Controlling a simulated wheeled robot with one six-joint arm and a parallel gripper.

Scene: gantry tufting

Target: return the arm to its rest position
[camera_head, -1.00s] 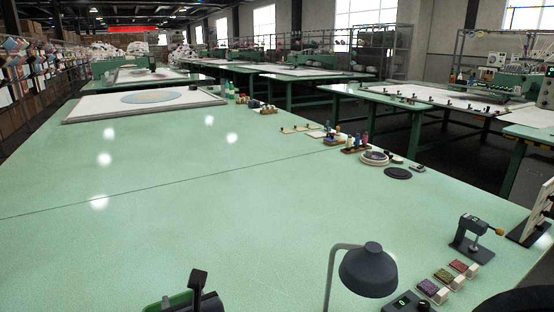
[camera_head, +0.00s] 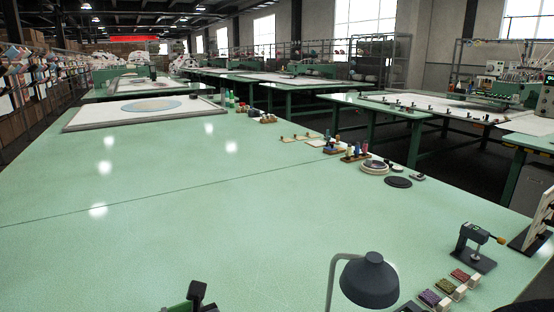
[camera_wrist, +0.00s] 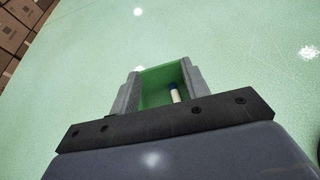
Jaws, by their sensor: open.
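In the wrist view my gripper (camera_wrist: 160,69) is open, its two grey fingers apart above the pale green table. A darker green surface shows between the fingers, with a small white peg-like piece with a blue end (camera_wrist: 174,93) there. I cannot tell whether that piece is on my gripper or beyond it. In the head view a black and green part (camera_head: 195,293) is cut off by the bottom edge; I cannot tell whether it belongs to my arm. The rest of the arm is not clearly seen.
A grey lamp (camera_head: 369,281) stands at the front edge of the green table (camera_head: 235,215). Small coloured blocks (camera_head: 445,287) and a dark clamp-like device (camera_head: 475,246) are right of it. Spools (camera_head: 354,152) and discs line the far right edge. The table's middle is clear.

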